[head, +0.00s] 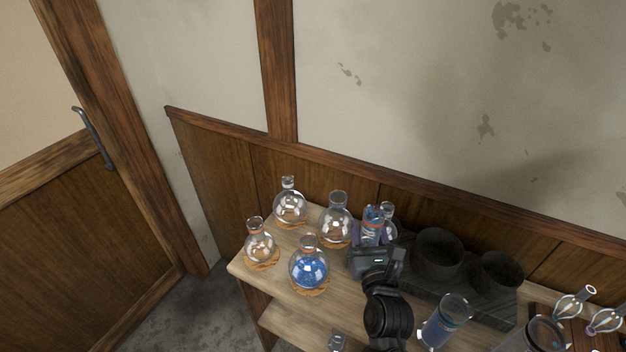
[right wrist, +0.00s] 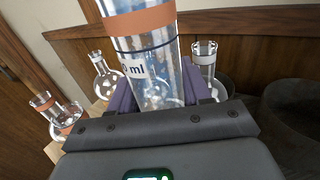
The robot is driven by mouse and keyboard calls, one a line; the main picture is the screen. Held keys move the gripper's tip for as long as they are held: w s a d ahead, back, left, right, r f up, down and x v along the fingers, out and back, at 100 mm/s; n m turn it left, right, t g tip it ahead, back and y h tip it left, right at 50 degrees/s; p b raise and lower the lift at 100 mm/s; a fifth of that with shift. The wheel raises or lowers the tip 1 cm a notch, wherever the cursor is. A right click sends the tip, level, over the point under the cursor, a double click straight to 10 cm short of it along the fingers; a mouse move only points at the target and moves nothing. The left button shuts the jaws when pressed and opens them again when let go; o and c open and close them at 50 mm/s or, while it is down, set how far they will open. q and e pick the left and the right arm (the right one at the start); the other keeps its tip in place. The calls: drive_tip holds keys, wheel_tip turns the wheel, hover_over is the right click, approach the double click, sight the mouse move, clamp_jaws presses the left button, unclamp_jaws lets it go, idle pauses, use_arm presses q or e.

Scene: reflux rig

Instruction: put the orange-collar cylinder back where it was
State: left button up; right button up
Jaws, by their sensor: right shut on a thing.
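My right gripper (head: 370,240) is shut on a clear glass cylinder (head: 373,214) near the back of the wooden shelf unit. In the right wrist view the cylinder (right wrist: 150,60) rises between the purple finger pads (right wrist: 158,98), slightly tilted in the picture. It has an orange band, a dark blue line and a white label ending in "ml". The gripper hides much of its lower part in the head view; I cannot tell whether its base touches the shelf. My left gripper is not in view.
Several round flasks stand left of the gripper, one with blue liquid (head: 309,270). Another flask (head: 389,222) is close behind it. Two dark bowl-shaped vessels (head: 438,250) are to the right. A glass vessel (head: 447,318) and pear-shaped glassware (head: 572,304) stand at front right.

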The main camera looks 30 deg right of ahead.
drive_tip(key=shift+s+r, duration=0.1)
drive_tip(key=shift+r, duration=0.1)
drive_tip(key=shift+a+r+p, duration=0.2)
drive_tip(key=shift+r+p, duration=0.05)
drive_tip(key=shift+p, duration=0.3)
drive_tip(key=w+a+n+y+p, duration=0.1)
drive_tip(key=a+n+y+p, duration=0.15)
drive_tip(key=a, duration=0.85)
drive_tip(key=s+r+p, duration=0.2)
drive_tip(key=r+p, duration=1.7)
drive_tip(key=r, duration=0.4)
drive_tip(key=s+r+p, duration=0.3)
drive_tip(key=r+p, duration=1.6)
drive_tip(key=r, duration=0.4)
drive_tip(key=shift+d+r+m+t+p, duration=0.3)
drive_tip(key=shift+m+t+p, duration=0.05)
drive_tip(key=shift+m+t, duration=0.1)
drive_tip(key=shift+s, duration=0.1)
